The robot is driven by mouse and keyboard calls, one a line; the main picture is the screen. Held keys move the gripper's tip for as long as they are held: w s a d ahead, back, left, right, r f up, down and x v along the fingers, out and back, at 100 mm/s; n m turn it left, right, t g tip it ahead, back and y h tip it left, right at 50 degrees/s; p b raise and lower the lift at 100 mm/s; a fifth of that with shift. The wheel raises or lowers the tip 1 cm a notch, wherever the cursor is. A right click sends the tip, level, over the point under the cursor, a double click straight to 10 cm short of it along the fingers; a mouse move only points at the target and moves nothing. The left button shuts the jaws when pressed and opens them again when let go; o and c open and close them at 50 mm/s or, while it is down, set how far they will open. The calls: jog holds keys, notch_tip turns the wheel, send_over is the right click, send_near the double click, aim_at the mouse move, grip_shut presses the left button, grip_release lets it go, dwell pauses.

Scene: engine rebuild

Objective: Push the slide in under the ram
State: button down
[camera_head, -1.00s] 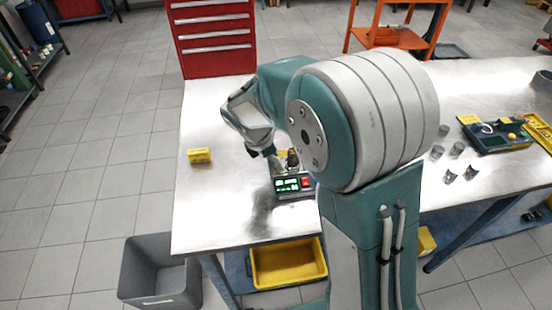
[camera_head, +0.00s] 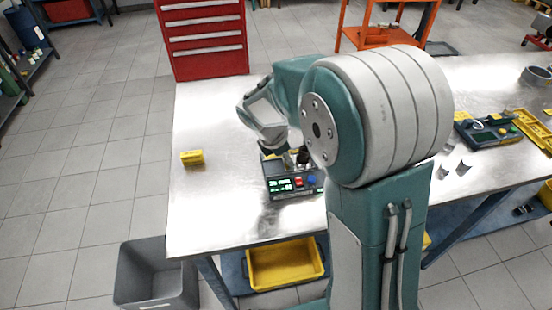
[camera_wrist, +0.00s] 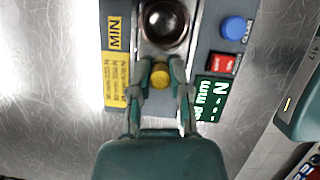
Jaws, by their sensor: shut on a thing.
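The grey press unit (camera_head: 292,188) stands on the metal bench, with a green display, a red switch and a blue button. My gripper (camera_wrist: 160,80) points down at it and is shut on the yellow knob (camera_wrist: 160,73), one finger on each side. The knob sits at the near end of a bright metal channel, which I take for the slide (camera_wrist: 148,52). A dark, shiny round part (camera_wrist: 166,22) lies beyond the knob in the channel; I cannot tell whether it is the ram or a part on the slide. In the head view my gripper (camera_head: 281,154) partly hides the unit's top.
A small yellow box (camera_head: 192,157) lies on the bench to the left. A second device (camera_head: 490,132), a yellow tray (camera_head: 533,128) and small metal pieces (camera_head: 463,168) lie to the right. The bench between the yellow box and the unit is clear.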

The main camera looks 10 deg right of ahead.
jog(key=shift+w, duration=0.1)
jog(key=c, duration=0.6)
grip_release()
jog(key=shift+a, duration=0.1)
jog(key=v, duration=1.2)
jog(key=shift+w, duration=0.1)
